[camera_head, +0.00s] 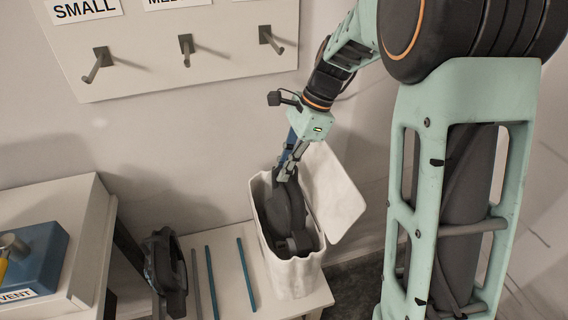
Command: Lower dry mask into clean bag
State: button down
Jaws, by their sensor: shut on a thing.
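A dark grey mask (283,212) is inside the open white bag (297,279), its upper part near the bag's opening. The bag stands upright on a pale bench, with its flap (333,195) folded out to the right. My gripper (287,174) points down at the bag's mouth and is shut on the upper part of the mask. A blue piece shows beside the fingers. The mask's lower part and the bag's floor are partly hidden.
Another dark mask-like item (165,272) stands left of the bag. Several thin blue and grey rods (246,274) lie between them. A blue box (35,258) sits at far left. A wall board (170,55) with hooks hangs behind.

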jog(key=shift+f+b, duration=3.45)
jog(key=shift+f, duration=3.05)
jog(key=c, duration=1.9)
grip_release()
jog(key=shift+c, duration=0.2)
jog(key=shift+r, duration=0.1)
